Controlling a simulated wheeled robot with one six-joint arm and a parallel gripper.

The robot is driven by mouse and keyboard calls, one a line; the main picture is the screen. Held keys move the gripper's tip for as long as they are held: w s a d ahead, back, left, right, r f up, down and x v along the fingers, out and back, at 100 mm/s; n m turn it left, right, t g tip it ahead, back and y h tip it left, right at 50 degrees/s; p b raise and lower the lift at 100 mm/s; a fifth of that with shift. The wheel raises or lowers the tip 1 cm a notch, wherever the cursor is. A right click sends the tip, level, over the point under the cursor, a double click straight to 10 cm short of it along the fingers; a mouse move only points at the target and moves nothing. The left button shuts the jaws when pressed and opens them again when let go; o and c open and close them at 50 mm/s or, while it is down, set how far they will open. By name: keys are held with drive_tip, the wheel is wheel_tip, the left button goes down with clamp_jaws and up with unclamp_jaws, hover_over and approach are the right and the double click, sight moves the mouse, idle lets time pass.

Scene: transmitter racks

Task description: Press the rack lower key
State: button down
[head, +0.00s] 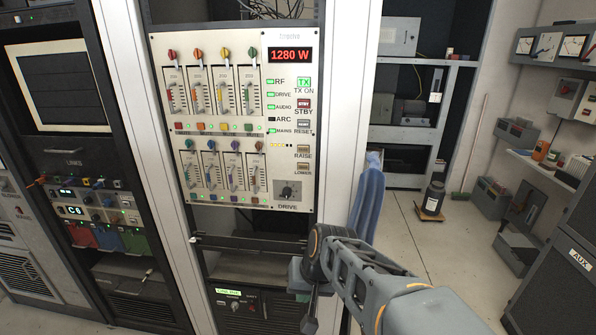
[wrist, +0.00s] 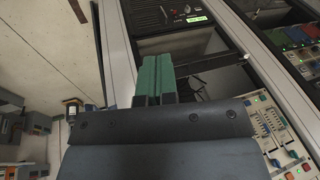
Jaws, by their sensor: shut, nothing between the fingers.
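The lower key (head: 303,166) is a small tan button above its LOWER label, at the right side of the cream transmitter panel (head: 160,100) in the head view. The similar raise key (head: 303,148) sits just above it. My gripper (head: 309,322) hangs below the panel, in front of the lower rack bay, well apart from the key. In the wrist view my gripper (wrist: 153,80) shows two green fingers close together with nothing between them. Part of the panel shows there at the lower right (wrist: 275,135); I cannot make out the lower key in that view.
A red display (head: 291,55) reads 1280 W. A blue cloth-like item (head: 367,205) hangs at the rack's right edge, near my arm. Another rack (head: 70,90) stands at left.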

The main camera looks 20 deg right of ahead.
sight(303, 167)
drive_tip(key=w+r+m+t+y+b, duration=0.1)
drive_tip(key=w+m+t+y, duration=0.25)
drive_tip(key=w+m, duration=0.35)
drive_tip(key=w+d+r+m+t, duration=0.4)
drive_tip(key=w+r+m+t, duration=0.1)
drive_tip(key=w+r+m, duration=0.1)
drive_tip(key=w+d+r+m+t, duration=0.4)
drive_tip(key=w+r+m+t, duration=0.1)
drive_tip(key=w, duration=0.3)
drive_tip(key=shift+r+m+h+b, duration=0.35)
drive_tip(key=shift+r+m, duration=0.15)
drive_tip(key=shift+r, duration=0.2)
drive_tip(key=shift+a, duration=0.1)
drive_tip(key=shift+w+d+p, duration=0.55)
drive_tip(key=shift+w+d, duration=0.2)
drive_tip(key=shift+w, duration=0.5)
drive_tip(key=shift+w+d+p, duration=0.55)
drive_tip(key=shift+w+d, duration=0.15)
drive_tip(key=shift+w, duration=0.55)
drive_tip(key=shift+w+d+p, duration=0.55)
drive_tip(key=shift+w+d, duration=0.2)
drive_tip(key=shift+w, duration=0.5)
drive_tip(key=shift+w, duration=0.15)
